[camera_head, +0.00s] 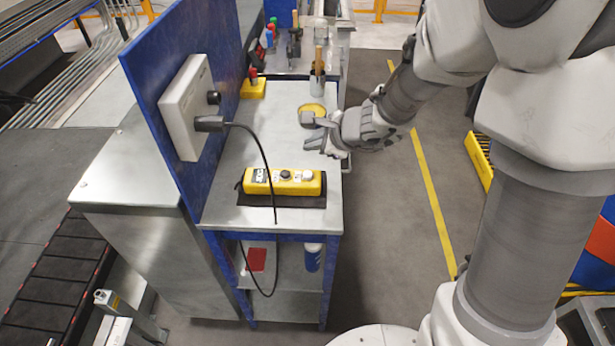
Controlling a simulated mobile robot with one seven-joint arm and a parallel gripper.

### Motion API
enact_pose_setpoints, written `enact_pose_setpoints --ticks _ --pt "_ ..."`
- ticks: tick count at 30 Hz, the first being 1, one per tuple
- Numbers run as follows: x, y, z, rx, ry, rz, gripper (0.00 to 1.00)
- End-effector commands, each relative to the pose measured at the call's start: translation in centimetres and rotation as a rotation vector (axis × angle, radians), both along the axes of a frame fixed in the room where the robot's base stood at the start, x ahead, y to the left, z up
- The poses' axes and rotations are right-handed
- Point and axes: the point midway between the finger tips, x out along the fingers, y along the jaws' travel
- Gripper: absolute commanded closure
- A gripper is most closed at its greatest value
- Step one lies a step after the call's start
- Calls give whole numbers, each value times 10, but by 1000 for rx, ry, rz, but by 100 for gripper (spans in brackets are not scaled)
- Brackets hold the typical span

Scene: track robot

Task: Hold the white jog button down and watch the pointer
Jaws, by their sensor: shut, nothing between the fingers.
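A yellow control box (283,182) lies on a dark mat near the front of the grey workbench top. The white jog button (307,175) is at the right end of its top face, with a dark button (286,175) to its left. My gripper (312,134) is above the bench, behind and a little above the control box, apart from the button. Its fingers are shut and hold nothing. A white wall box (186,108) is fixed to the blue panel, with a black cable running down from it past the control box. I cannot make out a pointer.
A yellow round dish (312,110) and a metal cup with brushes (317,82) stand behind my gripper. A yellow block with a red-handled tool (253,88) is at the back left. The blue panel (150,55) bounds the bench's left side.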

Motion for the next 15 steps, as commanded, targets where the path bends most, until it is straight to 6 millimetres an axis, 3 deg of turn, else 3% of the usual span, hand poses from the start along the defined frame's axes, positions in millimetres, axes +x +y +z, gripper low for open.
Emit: enact_pose_setpoints --ticks 1,6,15 --pt "0 0 -14 0 1 0 100" --pt "0 0 -40 0 1 1 100" --pt "0 0 -60 0 -1 -1 100"
